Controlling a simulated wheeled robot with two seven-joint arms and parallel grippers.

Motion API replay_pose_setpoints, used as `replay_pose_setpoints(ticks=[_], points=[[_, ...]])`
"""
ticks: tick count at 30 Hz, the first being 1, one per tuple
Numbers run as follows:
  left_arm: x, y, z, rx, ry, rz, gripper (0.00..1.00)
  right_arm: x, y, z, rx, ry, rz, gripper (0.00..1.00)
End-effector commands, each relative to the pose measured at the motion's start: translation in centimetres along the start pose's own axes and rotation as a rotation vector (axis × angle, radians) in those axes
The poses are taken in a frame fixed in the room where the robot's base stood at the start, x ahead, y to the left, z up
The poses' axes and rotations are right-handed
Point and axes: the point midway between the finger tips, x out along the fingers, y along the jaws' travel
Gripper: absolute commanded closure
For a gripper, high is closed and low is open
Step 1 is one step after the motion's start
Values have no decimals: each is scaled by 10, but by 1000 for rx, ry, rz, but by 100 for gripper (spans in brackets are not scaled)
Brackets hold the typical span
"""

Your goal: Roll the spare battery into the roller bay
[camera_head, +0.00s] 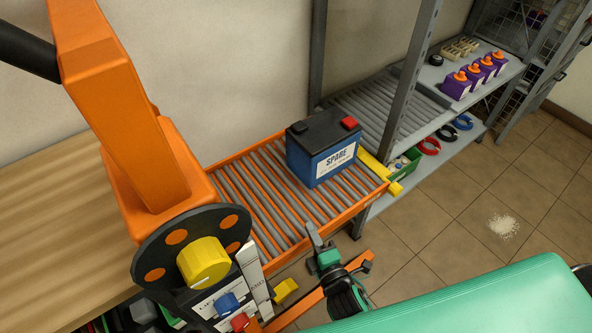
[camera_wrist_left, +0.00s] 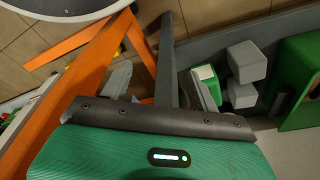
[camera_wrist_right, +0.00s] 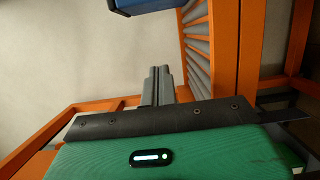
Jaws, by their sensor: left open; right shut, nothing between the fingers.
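The spare battery (camera_head: 325,165), blue with a black top, a red terminal cap and a "SPARE" label, stands upright on an orange-framed roller bed (camera_head: 230,165). Its blue side also shows at the top of the right wrist view (camera_wrist_right: 145,5). The roller bay (camera_head: 372,112) lies beyond it in the grey rack. A yellow bar (camera_head: 380,172) sits at the bed's end nearest the bay. My right gripper (camera_head: 314,236) is shut and empty, in front of the bed and apart from the battery. My left gripper (camera_wrist_left: 185,65) is open and empty in the left wrist view, hidden in the head view.
An orange column with a black handwheel (camera_head: 150,258) and yellow knob stands at the left, beside a wooden bench (camera_head: 50,225). A rack upright (camera_head: 408,85) stands at the bay's near corner. Purple bottles (camera_head: 457,86) and cable rings (camera_head: 429,146) lie on shelves. Tiled floor at right is mostly clear.

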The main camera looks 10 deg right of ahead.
Motion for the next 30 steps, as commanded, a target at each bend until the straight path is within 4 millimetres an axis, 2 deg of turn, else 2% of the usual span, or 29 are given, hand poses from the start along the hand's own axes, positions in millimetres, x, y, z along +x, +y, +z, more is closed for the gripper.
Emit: replay_pose_setpoints(ticks=[5,30], points=[[3,0,2,1,-1,-1,39,22,2,0,-1,1,4,100],[16,-1,8,2,-3,-2,39,169,1,0,3,0,1,100]])
